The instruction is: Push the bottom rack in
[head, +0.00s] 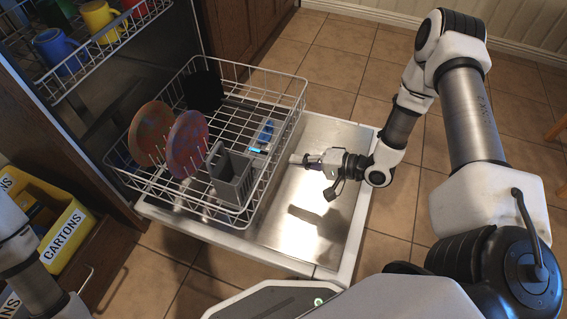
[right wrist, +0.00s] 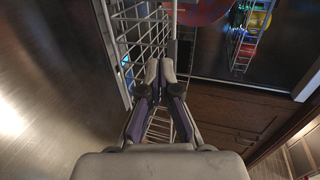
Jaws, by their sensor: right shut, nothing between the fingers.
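The white wire bottom rack (head: 277,84) stands pulled out over the open dishwasher door (head: 345,220). Its left end is by the dark machine opening, and a bare strip of door shows to its right. My right gripper (head: 293,159) is shut and empty at the rack's right side, low above the door. In the right wrist view its closed fingertips (right wrist: 160,72) are close to the rack's wires (right wrist: 128,45); I cannot tell whether they touch. Of my left arm only a part shows at the lower left; its gripper is out of view.
The rack holds two reddish plates (head: 187,143), a grey cutlery basket (head: 233,176), a black item (head: 203,91) and a small blue item (head: 266,131). An upper rack with colourful mugs (head: 103,20) hangs at top left. Tiled floor lies right.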

